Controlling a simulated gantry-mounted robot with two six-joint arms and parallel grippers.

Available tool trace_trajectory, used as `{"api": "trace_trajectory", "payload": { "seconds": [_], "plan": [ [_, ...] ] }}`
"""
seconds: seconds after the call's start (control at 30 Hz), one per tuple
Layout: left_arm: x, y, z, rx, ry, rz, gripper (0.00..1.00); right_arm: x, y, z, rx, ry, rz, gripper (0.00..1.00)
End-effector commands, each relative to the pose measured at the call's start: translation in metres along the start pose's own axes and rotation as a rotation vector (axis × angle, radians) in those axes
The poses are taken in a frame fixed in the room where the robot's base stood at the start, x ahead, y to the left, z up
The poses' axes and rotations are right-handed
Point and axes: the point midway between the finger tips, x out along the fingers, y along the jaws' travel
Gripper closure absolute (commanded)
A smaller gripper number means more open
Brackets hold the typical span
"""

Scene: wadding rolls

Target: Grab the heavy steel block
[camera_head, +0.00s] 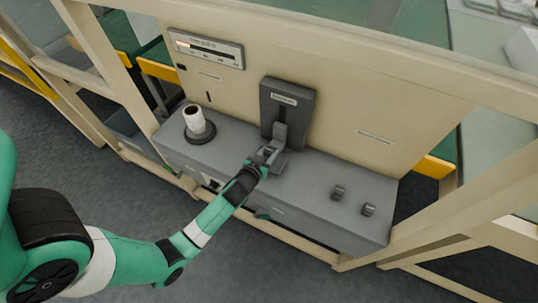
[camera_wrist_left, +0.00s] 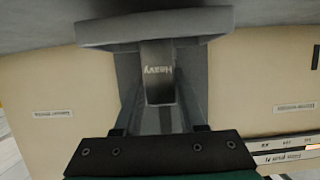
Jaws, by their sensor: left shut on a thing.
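The heavy steel block (camera_wrist_left: 158,88), dark grey and marked "Heavy", lies between the fingers of my left gripper in the left wrist view. My left gripper (camera_head: 268,155) is shut on it at the front of the dark upright panel (camera_head: 294,102) in the head view. There the gripper covers much of the block, and I cannot tell whether the block touches the bench. My right gripper is not in view.
A grey bench (camera_head: 240,155) runs below a beige wall. A white roll (camera_head: 194,121) stands on a dark round base (camera_head: 201,137) to the left. Two small dark pieces (camera_head: 338,192) (camera_head: 368,209) sit at the right. A display (camera_head: 206,47) hangs at upper left.

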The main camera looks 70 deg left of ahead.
Motion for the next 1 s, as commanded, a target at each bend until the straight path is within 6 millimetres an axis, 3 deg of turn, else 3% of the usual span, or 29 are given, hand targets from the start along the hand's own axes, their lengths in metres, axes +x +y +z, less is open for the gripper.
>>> {"api": "trace_trajectory", "payload": {
  "seconds": [1.0],
  "plan": [
    [-0.0018,0.0003,-0.0074,0.0,0.006,0.001,1.0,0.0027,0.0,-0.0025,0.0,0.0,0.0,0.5]
  ]
}}
